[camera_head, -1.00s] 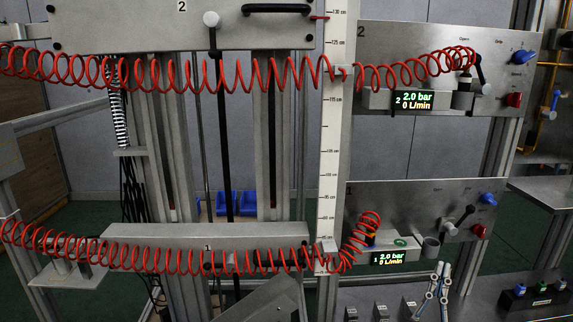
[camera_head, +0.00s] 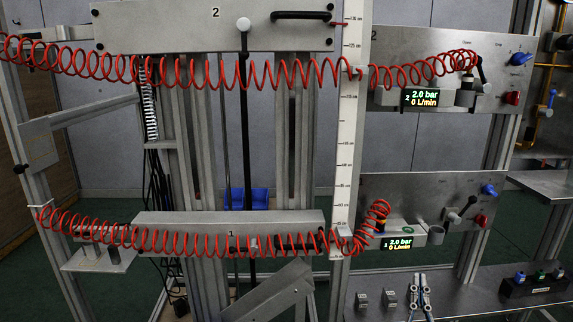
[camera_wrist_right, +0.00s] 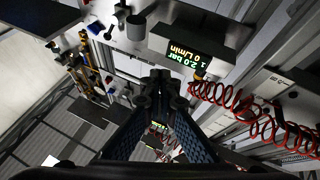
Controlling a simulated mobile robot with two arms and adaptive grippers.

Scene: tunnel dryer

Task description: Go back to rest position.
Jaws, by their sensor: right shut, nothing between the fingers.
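My right gripper (camera_head: 419,277) shows low in the head view, in front of the lower right shelf. Its two slim fingers point away from me. In the right wrist view the dark fingers (camera_wrist_right: 158,84) meet at their tips, shut, with nothing between them. Both hands of the robot are not seen together: my left gripper is in neither view.
Lower panel 1 with its display (camera_head: 402,244) and upper panel 2 with its display (camera_head: 420,97) stand beyond. Coiled red hoses (camera_head: 205,240) stretch across the frame. Small blocks (camera_head: 362,298) and a button box (camera_head: 535,286) sit on the shelf.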

